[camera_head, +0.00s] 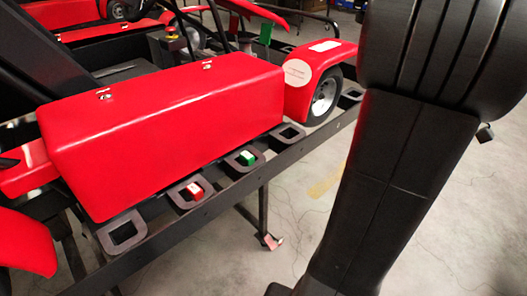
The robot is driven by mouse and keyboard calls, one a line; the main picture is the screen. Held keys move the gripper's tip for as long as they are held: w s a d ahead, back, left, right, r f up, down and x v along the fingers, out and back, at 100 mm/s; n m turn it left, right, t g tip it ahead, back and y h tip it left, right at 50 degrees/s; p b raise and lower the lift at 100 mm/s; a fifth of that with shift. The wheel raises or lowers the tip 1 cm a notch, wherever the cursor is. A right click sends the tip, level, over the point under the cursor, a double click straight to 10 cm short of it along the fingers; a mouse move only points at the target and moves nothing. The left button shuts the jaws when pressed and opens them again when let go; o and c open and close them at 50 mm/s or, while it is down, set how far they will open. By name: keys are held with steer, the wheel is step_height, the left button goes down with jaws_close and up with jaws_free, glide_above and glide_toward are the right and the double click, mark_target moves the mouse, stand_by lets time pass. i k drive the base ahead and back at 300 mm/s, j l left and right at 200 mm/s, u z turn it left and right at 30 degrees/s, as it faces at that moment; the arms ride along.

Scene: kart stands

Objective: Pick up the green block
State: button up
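A small green block (247,158) with a pale top sits in a dark square-holed holder (233,166) on the rail of the kart stand, in front of the red kart body. A similar red block (194,190) sits in the holder to its left. My black arm fills the right side of the view and runs down to the bottom edge. My gripper cannot be made out in this view, so its opening and any contents are hidden.
Empty holders (122,232) and (290,134) stand at either side of the blocks. The red kart body (170,125) rises just behind them, with a wheel (324,97) to the right. A stand leg (263,210) drops below the rail. Concrete floor (300,200) lies open in front.

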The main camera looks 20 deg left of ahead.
mark_target(245, 157)
steer(key=i+l+u, duration=0.25)
steer(key=l, duration=0.4)
steer(key=i+l+u, duration=0.1)
steer(key=i+l, duration=0.2)
steer(key=i+l+u, duration=0.15)
steer(key=l, duration=0.25)
steer(key=j+u, duration=0.15)
steer(key=u, duration=0.3)
steer(key=i+j+u, duration=0.1)
steer(key=u, duration=0.35)
steer(key=j+u, duration=0.1)
steer(key=u, duration=0.35)
steer(key=i+u, duration=0.15)
steer(key=u, duration=0.3)
steer(key=i+u, duration=0.1)
steer(key=u, duration=0.35)
